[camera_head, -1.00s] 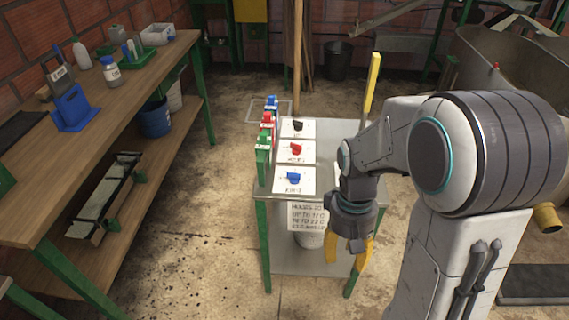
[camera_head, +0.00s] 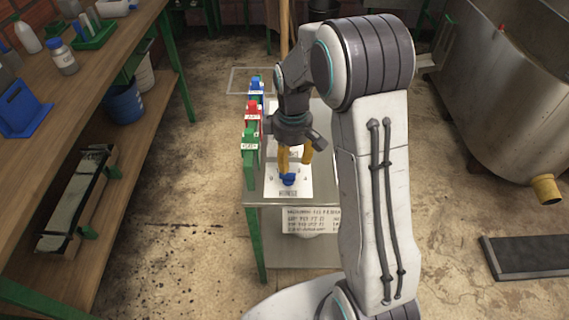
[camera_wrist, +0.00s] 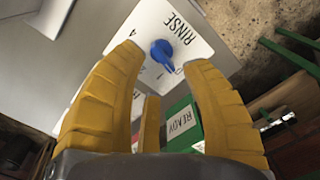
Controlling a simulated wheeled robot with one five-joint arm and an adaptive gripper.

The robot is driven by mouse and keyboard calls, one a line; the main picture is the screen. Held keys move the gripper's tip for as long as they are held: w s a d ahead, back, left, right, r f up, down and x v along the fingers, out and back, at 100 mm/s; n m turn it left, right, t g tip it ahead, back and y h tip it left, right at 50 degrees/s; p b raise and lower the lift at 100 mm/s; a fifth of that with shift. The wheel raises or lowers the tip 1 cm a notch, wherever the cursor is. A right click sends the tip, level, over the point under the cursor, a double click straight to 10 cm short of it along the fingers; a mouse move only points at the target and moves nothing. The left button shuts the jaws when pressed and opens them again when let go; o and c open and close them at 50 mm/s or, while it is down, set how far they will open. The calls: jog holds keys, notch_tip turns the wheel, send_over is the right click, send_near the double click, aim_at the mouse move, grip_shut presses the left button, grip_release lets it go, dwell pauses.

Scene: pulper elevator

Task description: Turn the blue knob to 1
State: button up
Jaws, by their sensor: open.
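The blue knob (camera_head: 289,179) sits on a white plate (camera_head: 291,192) at the near end of the small metal table. The wrist view shows the blue knob (camera_wrist: 162,54) on the plate marked RINSE, its pointed end toward the plate's edge numbers. Which number it points at is unclear. My gripper (camera_head: 295,158) hangs down just above the knob, yellow fingers spread. In the wrist view my gripper (camera_wrist: 165,58) has a fingertip on each side of the knob, apart from it. The other plates' knobs are hidden behind my gripper in the head view.
Green (camera_head: 249,146), red (camera_head: 253,119) and blue (camera_head: 257,91) labelled holders line the table's left edge; the green one reads READY. A wooden workbench (camera_head: 100,90) stands left, a large metal tub (camera_head: 500,90) right. Open floor lies between bench and table.

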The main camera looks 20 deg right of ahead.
aim_at(290, 174)
jog(key=shift+w+r+n, duration=0.1)
jog(key=shift+w+n, duration=0.25)
jog(key=shift+n, duration=1.75)
jog(key=shift+f+b, duration=0.4)
jog(key=shift+f, duration=3.3)
jog(key=shift+c, duration=0.4)
grip_shut()
